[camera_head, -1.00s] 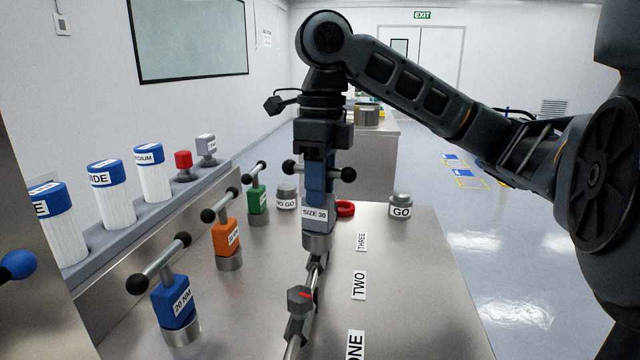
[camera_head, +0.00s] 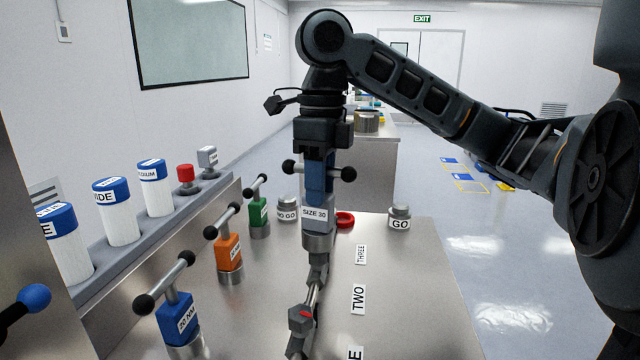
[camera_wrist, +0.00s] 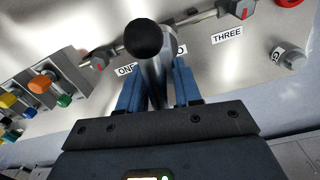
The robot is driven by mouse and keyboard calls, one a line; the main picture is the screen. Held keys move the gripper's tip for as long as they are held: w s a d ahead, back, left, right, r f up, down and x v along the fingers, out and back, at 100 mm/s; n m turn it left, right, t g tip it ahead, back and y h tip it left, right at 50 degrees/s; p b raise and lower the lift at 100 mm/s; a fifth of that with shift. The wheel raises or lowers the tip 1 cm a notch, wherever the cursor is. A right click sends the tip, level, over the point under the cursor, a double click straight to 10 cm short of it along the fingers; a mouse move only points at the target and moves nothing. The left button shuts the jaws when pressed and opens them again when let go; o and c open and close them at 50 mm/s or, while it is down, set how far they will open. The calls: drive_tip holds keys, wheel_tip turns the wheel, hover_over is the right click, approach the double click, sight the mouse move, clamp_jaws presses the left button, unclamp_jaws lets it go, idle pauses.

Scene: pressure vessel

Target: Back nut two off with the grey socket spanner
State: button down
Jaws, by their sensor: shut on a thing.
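My gripper (camera_head: 318,162) points straight down and is shut on the grey socket spanner (camera_head: 318,225), labelled SIZE 30, held upright. Its crossbar has black ball ends; one ball (camera_wrist: 143,38) fills the middle of the wrist view. The socket is over the rail at the label TWO (camera_head: 358,299). A grey piece (camera_head: 318,268) shows just under the socket; I cannot tell whether the socket still touches nut two, which is largely hidden. Nut one (camera_head: 301,316), grey with a red mark, stands nearer on the rail. Nut three (camera_wrist: 243,9) shows in the wrist view.
Blue (camera_head: 177,318), orange (camera_head: 229,252) and green (camera_head: 258,211) T-handled tools stand left of the rail. NO GO (camera_head: 287,212) and GO (camera_head: 399,217) gauges and a red ring (camera_head: 345,220) are at the back. The bench right of the labels is clear.

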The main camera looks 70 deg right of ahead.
drive_tip(key=shift+r+p, duration=1.5)
drive_tip(key=shift+r, duration=0.45)
drive_tip(key=shift+f, duration=0.15)
